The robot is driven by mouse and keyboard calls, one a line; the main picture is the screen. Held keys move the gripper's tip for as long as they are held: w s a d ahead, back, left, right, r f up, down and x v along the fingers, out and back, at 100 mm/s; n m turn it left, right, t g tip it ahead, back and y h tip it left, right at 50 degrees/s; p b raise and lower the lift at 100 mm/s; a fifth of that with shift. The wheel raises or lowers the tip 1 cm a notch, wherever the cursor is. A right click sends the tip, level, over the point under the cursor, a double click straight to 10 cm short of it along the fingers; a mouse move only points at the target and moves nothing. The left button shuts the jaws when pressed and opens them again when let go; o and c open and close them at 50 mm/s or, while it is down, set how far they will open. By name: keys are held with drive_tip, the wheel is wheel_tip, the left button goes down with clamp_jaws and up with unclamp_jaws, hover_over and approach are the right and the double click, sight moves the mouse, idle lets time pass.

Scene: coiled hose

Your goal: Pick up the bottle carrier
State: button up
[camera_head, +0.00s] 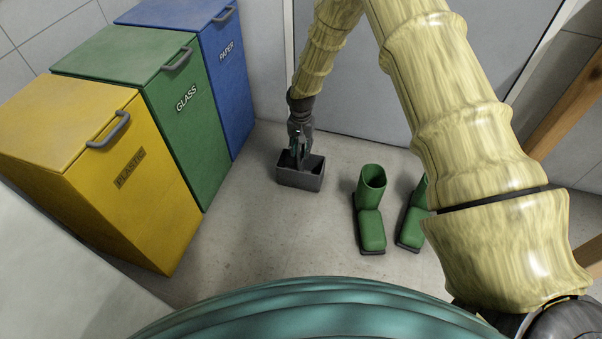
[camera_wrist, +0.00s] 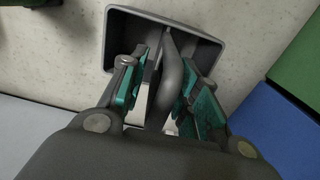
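The bottle carrier is a dark grey open box (camera_head: 299,180) with a raised handle, standing upright on the floor in front of the door. In the wrist view its rim (camera_wrist: 215,48) shows beyond my fingers, and its curved grey handle (camera_wrist: 172,75) runs between them. My gripper (camera_head: 299,158) points down over the carrier and reaches to the handle. In the wrist view my gripper (camera_wrist: 172,95) has one teal-backed finger on each side of the handle, with a narrow gap visible on the left. Contact on the right side is hard to tell. The fingers partly hide the box's inside.
A yellow plastic bin (camera_head: 130,180), a green glass bin (camera_head: 186,115) and a blue paper bin (camera_head: 228,65) stand along the left. Green boots (camera_head: 371,215) stand right of the carrier. A grey door (camera_head: 370,95) is behind. Floor in front of the carrier is clear.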

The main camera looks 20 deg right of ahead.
clamp_jaws()
drive_tip(key=shift+r, duration=0.1)
idle(0.3)
